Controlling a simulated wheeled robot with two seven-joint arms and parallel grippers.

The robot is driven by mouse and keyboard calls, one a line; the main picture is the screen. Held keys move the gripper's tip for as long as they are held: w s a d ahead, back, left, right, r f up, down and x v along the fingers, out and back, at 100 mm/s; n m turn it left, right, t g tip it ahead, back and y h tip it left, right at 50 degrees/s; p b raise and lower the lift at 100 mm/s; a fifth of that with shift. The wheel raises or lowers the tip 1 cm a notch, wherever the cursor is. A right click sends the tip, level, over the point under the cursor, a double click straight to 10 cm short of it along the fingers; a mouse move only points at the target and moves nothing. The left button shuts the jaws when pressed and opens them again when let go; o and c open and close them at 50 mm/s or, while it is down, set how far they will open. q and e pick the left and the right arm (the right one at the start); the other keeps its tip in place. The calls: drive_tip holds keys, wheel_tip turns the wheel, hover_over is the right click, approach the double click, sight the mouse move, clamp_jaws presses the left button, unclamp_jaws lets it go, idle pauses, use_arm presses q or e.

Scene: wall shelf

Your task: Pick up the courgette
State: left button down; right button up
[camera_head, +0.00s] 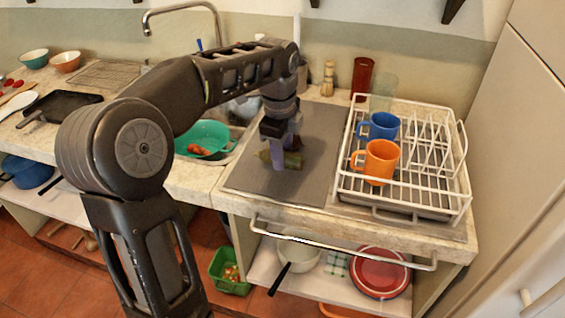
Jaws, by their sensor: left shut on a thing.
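The courgette (292,160) is a short dark green piece, with a paler end to its left, over the grey mat (258,179) on the counter. My left gripper (281,160) reaches down from above and is shut on the courgette. One purplish finger crosses in front of it and hides its middle. I cannot tell whether the courgette touches the mat or is just above it. My right gripper is not in view.
A white dish rack (345,188) with a blue mug (378,126) and an orange mug (376,161) stands right of the mat. A green colander (212,134) sits in the sink at left. A red tumbler (361,76) stands behind. The mat's front is clear.

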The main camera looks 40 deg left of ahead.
use_arm(q)
wheel_tip(320, 180, up, 6)
drive_tip(key=shift+f, duration=0.1)
idle(0.7)
